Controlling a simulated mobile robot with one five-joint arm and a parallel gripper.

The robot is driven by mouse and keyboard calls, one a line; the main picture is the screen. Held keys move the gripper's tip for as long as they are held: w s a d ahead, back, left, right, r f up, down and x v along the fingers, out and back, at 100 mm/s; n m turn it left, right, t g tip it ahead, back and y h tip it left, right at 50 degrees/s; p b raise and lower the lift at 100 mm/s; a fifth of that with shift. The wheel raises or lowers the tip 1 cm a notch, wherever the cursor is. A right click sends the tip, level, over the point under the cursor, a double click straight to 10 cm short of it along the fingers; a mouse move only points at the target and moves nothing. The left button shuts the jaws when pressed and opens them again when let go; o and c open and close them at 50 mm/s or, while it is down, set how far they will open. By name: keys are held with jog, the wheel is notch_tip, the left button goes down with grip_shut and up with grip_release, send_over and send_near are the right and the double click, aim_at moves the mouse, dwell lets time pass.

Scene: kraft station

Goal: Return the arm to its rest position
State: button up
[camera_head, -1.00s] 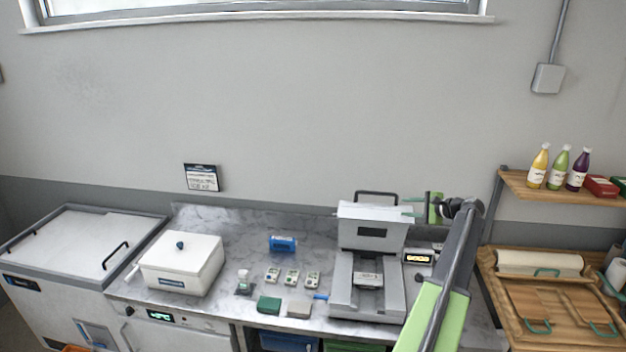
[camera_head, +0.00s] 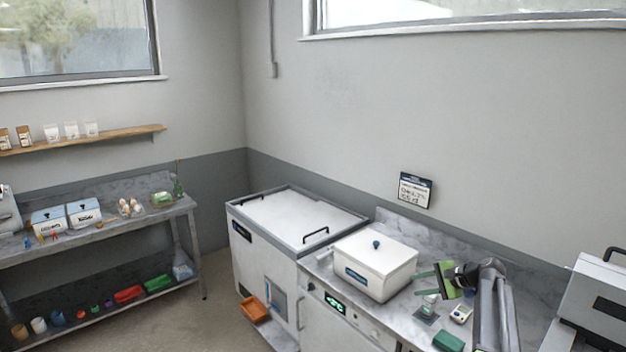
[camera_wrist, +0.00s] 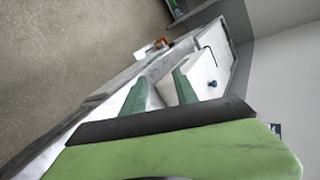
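My arm reaches up from the lower right of the head view, over the marble counter (camera_head: 400,316). My gripper (camera_head: 420,283) is at its end, with thin green fingers pointing left beside the white lidded box. In the wrist view my gripper (camera_wrist: 160,84) shows two green fingers set apart with a gap between them. Nothing is held between them. The picture there is tilted, and the white box (camera_wrist: 205,68) shows beyond the fingers. The green gripper body fills the bottom of that view.
The white lidded box (camera_head: 365,277) stands left of my gripper. A chest freezer (camera_head: 290,216) is further left. A green block (camera_head: 448,341) and a small device (camera_head: 461,312) lie below the arm. A grey machine (camera_head: 598,300) stands at right. Open floor lies left of the freezer.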

jog(key=s+a+f+n+g+h+b, duration=0.1)
jog(key=s+a+f+n+g+b, duration=0.25)
jog(key=a, duration=0.65)
jog(key=s+a+f+n+b, duration=0.2)
jog(key=s+a+f, duration=0.2)
jog(key=a+f, duration=0.45)
jog(key=s+a+f+n+g+h+b, duration=0.1)
jog(key=s+a+f+n+g+b, duration=0.2)
jog(key=a, duration=0.9)
jog(key=s+d+f+n+h, duration=0.2)
jog(key=s, duration=0.4)
jog(key=s+d+f+n+g+h, duration=0.1)
jog(key=s+d+f+n+h, duration=0.1)
jog(key=s, duration=0.4)
jog(key=shift+s+d+f+n+h, duration=0.35)
jog(key=shift+d+n+h, duration=0.2)
jog(key=shift+d, duration=0.15)
